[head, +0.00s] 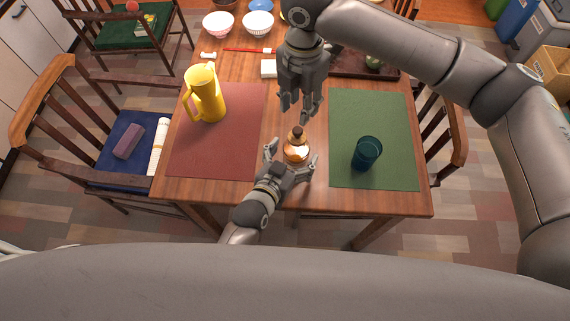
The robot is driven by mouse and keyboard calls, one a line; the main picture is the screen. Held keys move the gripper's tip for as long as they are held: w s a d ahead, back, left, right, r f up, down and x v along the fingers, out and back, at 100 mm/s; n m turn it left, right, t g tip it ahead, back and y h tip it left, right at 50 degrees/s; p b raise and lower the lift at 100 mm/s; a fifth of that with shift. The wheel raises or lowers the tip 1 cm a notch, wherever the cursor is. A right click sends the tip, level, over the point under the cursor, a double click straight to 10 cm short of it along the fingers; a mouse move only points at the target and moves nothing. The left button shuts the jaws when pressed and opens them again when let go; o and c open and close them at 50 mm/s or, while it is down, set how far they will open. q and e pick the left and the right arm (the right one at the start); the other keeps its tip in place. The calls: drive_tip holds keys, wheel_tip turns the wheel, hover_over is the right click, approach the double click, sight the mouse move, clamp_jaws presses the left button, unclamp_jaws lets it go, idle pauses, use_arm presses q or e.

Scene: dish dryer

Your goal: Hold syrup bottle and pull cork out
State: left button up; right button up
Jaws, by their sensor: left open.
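A yellow pitcher (207,96) stands on the red mat (235,145) at left. A dark teal glass (367,153) stands on the green mat (395,120) at right. Bowls (258,24), a red-handled brush (246,50) and a dark tray (345,66) lie farther back. Chairs flank the table.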

use_arm(q)
drive_tip(key=shift+x, duration=1.1)
drive_tip(key=c, duration=1.5)
